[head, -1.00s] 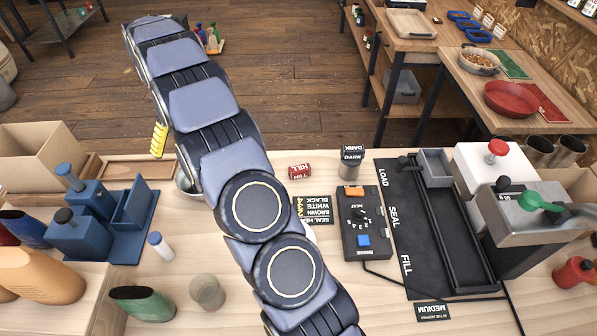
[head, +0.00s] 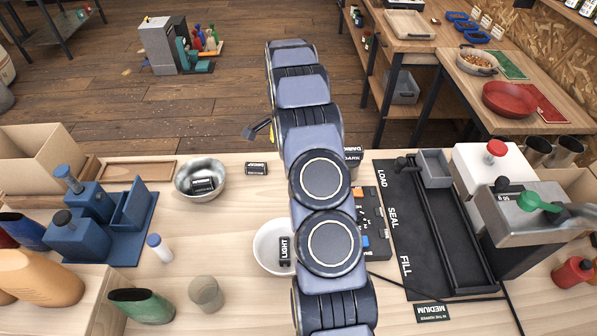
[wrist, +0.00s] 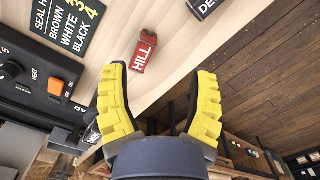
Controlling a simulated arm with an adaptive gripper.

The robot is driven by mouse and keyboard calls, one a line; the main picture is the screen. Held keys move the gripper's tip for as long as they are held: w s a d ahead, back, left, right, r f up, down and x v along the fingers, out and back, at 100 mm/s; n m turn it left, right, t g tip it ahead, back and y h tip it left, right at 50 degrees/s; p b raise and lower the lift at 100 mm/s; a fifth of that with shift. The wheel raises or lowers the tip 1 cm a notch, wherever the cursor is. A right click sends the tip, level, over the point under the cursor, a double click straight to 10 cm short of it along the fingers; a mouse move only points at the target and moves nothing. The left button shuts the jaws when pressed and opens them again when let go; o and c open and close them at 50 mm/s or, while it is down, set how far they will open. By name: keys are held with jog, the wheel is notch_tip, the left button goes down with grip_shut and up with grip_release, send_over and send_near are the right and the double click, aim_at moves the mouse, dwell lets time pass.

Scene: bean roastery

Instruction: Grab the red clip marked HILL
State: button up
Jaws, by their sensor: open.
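The red clip (wrist: 144,52) with white HILL lettering lies on the pale wooden table in the wrist view, a little beyond my fingertips and slightly left of the middle between them. My gripper (wrist: 160,82) is open and empty, its two yellow ridged fingers spread wide. The clip is apart from both fingers. In the head view my arm hides the clip, and only a bit of a yellow finger shows left of the arm.
A black heat-sealer box (wrist: 38,90) is left of my gripper in the wrist view, below a black sign (wrist: 70,22). A black DECAF-like label (wrist: 205,6) lies beyond the clip. In the head view a steel bowl (head: 178,183) and a white bowl (head: 262,245) stand left of my arm.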

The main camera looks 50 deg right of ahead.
jog(key=s+d+f+m, duration=0.1)
jog(key=s+d+m, duration=0.1)
jog(key=m, duration=0.1)
jog(key=shift+s+d+f, duration=0.25)
jog(key=shift+s+f, duration=0.1)
jog(key=shift+s, duration=0.05)
jog(key=shift+s+d+f+m, duration=0.15)
jog(key=shift+f+m, duration=0.1)
jog(key=shift+m, duration=0.15)
jog(key=f, duration=0.7)
jog(key=shift+a+f, duration=0.2)
jog(key=shift+f, duration=0.05)
jog(key=c, duration=0.9)
